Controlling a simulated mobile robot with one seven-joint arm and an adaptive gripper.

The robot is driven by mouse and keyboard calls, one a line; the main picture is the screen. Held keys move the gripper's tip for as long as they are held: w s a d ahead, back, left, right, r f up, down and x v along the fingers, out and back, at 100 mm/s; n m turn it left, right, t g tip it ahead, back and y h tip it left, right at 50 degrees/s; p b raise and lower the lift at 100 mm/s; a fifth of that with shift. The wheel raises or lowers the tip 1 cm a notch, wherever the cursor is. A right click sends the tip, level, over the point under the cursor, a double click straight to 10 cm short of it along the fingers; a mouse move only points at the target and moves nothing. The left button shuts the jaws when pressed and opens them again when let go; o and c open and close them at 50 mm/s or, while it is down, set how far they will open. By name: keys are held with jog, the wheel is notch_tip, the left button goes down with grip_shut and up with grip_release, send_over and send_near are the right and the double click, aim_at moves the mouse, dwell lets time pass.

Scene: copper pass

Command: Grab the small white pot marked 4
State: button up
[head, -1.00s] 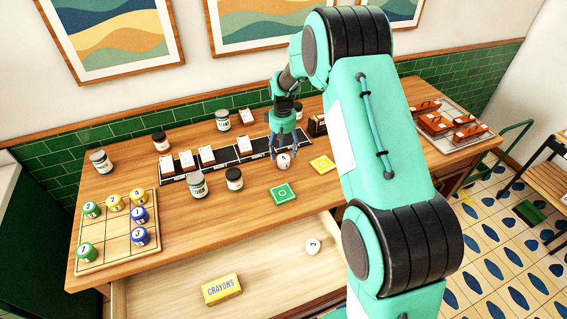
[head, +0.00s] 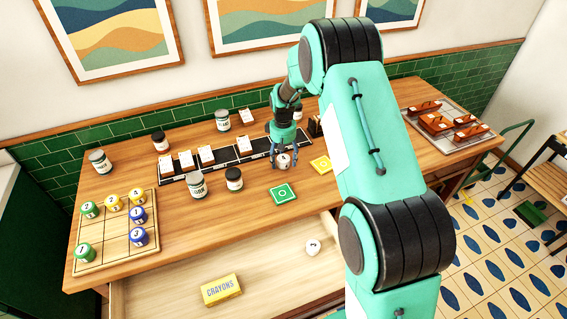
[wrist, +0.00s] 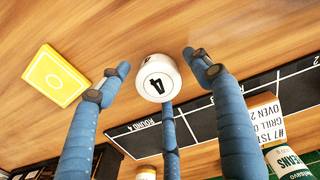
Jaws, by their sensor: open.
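The small white pot marked 4 (wrist: 156,80) stands on the wooden table, and its 4 shows clearly in the wrist view. It also shows in the head view (head: 283,161), in front of the black strip. My gripper (wrist: 158,72) is open, with its blue fingers spread around the pot. In the wrist view one finger is left of the pot, one right, and one behind its lower edge. I cannot tell whether that rear finger touches it. In the head view my gripper (head: 283,158) is low over the pot.
A yellow card (wrist: 55,75) and a green card (head: 283,194) lie near the pot. The black strip (head: 228,157) holds small white cards. Jars stand around it, including a dark-lidded one (head: 234,179). A drawer below is open, holding another white pot (head: 313,247) and a crayons box (head: 222,290).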

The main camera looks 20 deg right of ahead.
aim_at(283, 157)
jog(key=shift+c, duration=0.5)
jog(key=c, duration=1.2)
jog(key=shift+c, duration=0.2)
jog(key=shift+r, duration=0.1)
jog(key=shift+r, duration=0.35)
notch_tip(283, 157, up, 3)
jog(key=shift+p, duration=0.4)
jog(key=s, duration=0.5)
jog(key=s+a, duration=0.1)
jog(key=s, duration=0.4)
jog(key=s+a+r+p, duration=0.1)
jog(key=s, duration=0.5)
jog(key=shift+a+r, duration=0.1)
